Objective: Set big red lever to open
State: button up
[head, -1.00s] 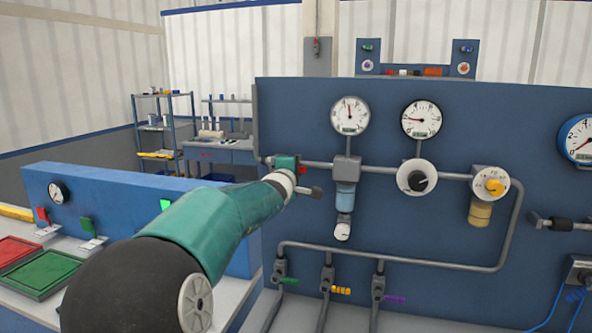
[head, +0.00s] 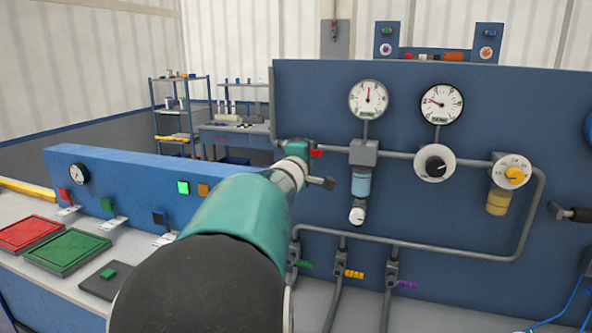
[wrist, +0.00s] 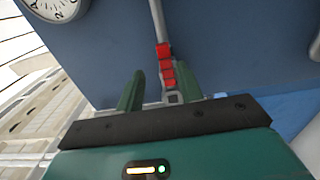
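The red lever (wrist: 166,64) shows in the wrist view as a ribbed red handle at the end of a grey pipe on the blue panel. In the head view only a small red piece (head: 316,153) of it shows beside the end of my arm. My gripper (wrist: 159,74) has its two green fingers apart, one on each side of the lever's line in the wrist view. The lever appears closer to the right finger; I cannot tell whether they touch. The gripper's fingers are mostly hidden behind my arm in the head view.
A lower blue panel (head: 120,165) with switches stands at left, by red and green trays (head: 66,250).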

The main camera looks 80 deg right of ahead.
jog(key=shift+a+f, duration=0.45)
jog(key=shift+a, duration=0.4)
jog(key=a, duration=0.7)
jog(key=shift+w+a, duration=0.3)
jog(key=shift+w, duration=0.15)
jog(key=shift+r, duration=0.1)
